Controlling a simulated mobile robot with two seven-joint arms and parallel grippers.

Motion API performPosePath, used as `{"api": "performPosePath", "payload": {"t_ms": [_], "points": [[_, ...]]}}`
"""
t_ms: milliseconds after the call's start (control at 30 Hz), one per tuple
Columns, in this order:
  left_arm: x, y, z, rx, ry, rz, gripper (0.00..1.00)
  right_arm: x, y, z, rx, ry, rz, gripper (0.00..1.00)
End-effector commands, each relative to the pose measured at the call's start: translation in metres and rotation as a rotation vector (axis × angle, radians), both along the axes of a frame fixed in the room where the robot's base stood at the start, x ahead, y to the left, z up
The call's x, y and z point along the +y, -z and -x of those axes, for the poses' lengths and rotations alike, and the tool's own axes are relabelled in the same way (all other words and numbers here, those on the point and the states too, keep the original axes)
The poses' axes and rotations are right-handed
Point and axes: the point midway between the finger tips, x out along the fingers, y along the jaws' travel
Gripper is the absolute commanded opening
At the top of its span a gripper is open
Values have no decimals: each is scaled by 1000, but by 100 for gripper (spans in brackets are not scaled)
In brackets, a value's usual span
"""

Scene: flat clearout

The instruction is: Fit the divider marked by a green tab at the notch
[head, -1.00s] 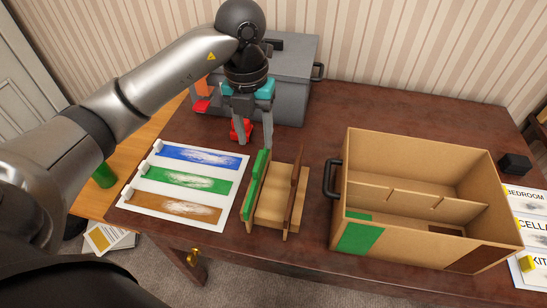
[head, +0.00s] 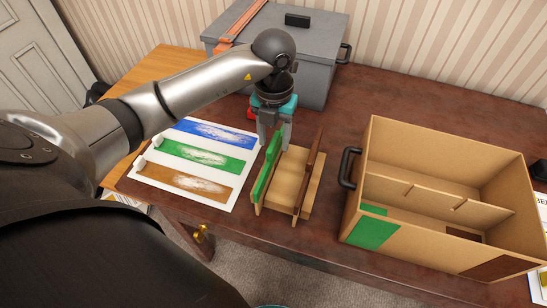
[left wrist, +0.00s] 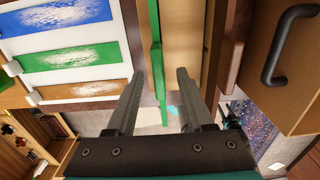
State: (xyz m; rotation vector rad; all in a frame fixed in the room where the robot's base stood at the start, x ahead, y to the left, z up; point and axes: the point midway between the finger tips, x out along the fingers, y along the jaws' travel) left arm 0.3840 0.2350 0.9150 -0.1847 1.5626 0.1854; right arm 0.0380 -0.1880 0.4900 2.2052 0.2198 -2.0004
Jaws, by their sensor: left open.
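The divider with the green face (head: 266,172) stands upright at the left side of a small wooden rack (head: 288,183). A brown-edged divider (head: 311,165) stands at the rack's right side. My left gripper (head: 274,143) is open, pointing down at the far end of the green divider. In the left wrist view the green divider (left wrist: 157,55) runs between the two spread fingers (left wrist: 160,100), with gaps on both sides. The wooden box (head: 375,190) stands to the right. Its inner partition (head: 433,202) has notches, and a green patch (head: 371,230) marks its front left. My right gripper is not seen.
A white sheet (head: 150,182) with blue, green and brown swatches lies left of the rack. A grey lidded case (head: 315,55) stands behind. The box's black handle (head: 348,167) sticks out toward the rack. The table right of the case is clear.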

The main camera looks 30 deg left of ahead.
Motion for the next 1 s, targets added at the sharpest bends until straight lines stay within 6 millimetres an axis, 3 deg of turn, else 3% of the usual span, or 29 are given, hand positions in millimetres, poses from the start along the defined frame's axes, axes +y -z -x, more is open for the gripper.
{"api": "performPosePath", "payload": {"t_ms": [300,567,1000], "points": [[2,45,0,3,0,1,52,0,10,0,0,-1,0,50],[2,47,-1,0,1,0,51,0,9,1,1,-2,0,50],[2,47,-1,0,0,0,2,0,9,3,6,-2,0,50]]}}
